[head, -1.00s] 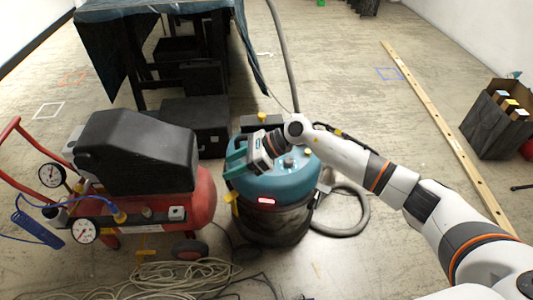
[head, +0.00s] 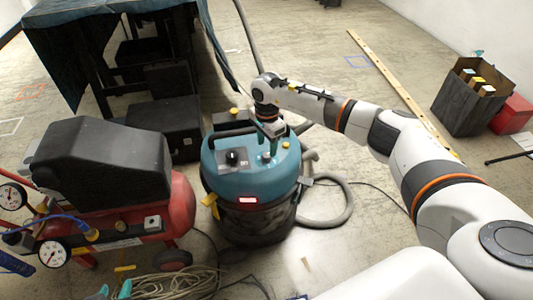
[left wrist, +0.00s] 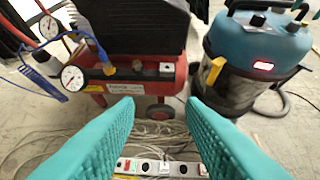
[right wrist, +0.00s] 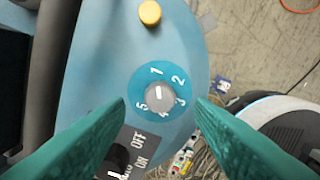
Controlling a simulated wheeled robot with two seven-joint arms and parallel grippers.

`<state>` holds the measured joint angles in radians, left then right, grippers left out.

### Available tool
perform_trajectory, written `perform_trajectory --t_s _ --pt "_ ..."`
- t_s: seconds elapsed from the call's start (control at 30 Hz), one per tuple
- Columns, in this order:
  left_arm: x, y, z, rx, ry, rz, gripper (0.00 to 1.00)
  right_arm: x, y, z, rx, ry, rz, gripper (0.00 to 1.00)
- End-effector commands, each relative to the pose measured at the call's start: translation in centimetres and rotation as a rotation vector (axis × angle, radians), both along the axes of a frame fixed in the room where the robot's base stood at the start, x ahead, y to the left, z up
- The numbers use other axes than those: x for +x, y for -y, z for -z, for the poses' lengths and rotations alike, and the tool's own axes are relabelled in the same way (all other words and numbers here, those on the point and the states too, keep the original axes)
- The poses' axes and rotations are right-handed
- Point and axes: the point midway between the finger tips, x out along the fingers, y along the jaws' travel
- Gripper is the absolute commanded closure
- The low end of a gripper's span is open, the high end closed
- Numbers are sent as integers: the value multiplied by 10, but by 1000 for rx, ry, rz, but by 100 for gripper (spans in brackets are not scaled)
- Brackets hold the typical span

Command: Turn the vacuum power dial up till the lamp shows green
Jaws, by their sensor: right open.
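The teal vacuum (head: 225,185) stands mid-floor on a dark drum. The grey power dial (right wrist: 158,96) sits on its lid, on a darker disc numbered 1 to 5. Its white mark points up, near 1. The lamp (head: 247,200) on the vacuum's front glows red; it also shows red in the left wrist view (left wrist: 263,66). My right gripper (head: 269,140) points down over the lid. It is open, with the dial between its fingers in the right wrist view; no touch is visible. My left gripper (left wrist: 161,103) is open and empty, low before the compressor.
An ON/OFF switch (right wrist: 122,158) and a yellow knob (right wrist: 150,13) flank the dial. A red compressor (head: 180,205) with gauges stands left of the vacuum. Cables (head: 180,285) and a grey hose (head: 340,205) lie on the floor. A draped table (head: 60,60) is behind.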

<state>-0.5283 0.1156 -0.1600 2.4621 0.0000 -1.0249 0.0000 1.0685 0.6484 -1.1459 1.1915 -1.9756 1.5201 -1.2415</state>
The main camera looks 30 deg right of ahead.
Motion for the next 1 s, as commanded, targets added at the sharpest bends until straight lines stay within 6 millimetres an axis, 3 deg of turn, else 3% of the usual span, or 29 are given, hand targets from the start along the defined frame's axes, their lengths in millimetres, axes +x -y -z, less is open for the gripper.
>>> perform_trajectory --t_s 0.1,0.23,0.63,0.67,0.9,1.0 --pt "13 6 -10 -24 100 8 64 0 -1 20 2 0 1 51" --pt "21 10 -21 -41 175 12 64 0 -1 30 2 0 0 51" --pt "26 12 -28 -51 220 16 64 0 -1 36 2 2 0 51" --pt "26 12 -28 -51 220 16 64 0 -1 36 2 1 0 52" --pt "25 12 -27 -51 218 16 64 0 -1 36 2 1 0 92" --pt "25 12 -27 -51 218 16 64 0 -1 36 2 1 1 95"
